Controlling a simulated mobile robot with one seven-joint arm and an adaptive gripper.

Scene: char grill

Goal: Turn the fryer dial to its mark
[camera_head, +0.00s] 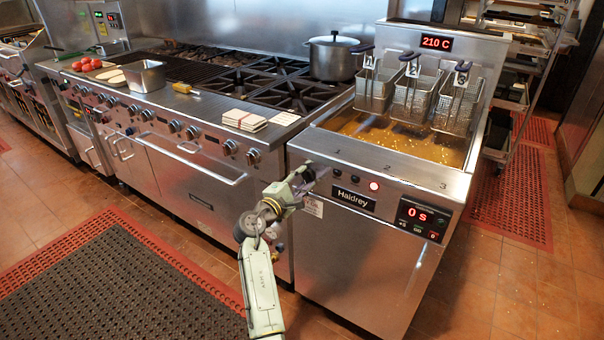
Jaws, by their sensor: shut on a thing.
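The steel fryer (350,257) stands right of centre, with a sloped control panel along its front top edge. My gripper (310,176) reaches up to the left end of this panel, its jaws shut on the fryer dial. The gripper covers the dial almost wholly, so its pointer and its mark cannot be made out. The fryer's back display (437,42) reads 210 C. The panel also has a red lit light (374,186), a nameplate reading Haldrey (353,199) and a timer (422,220) showing 0 S.
Several wire baskets (413,95) hang over the oil (390,137). To the left is a range with a row of knobs (230,147), a pot (333,57), a stack of square slices (244,120), a steel pan (145,76) and tomatoes (87,64). Floor mats (120,275) lie in front.

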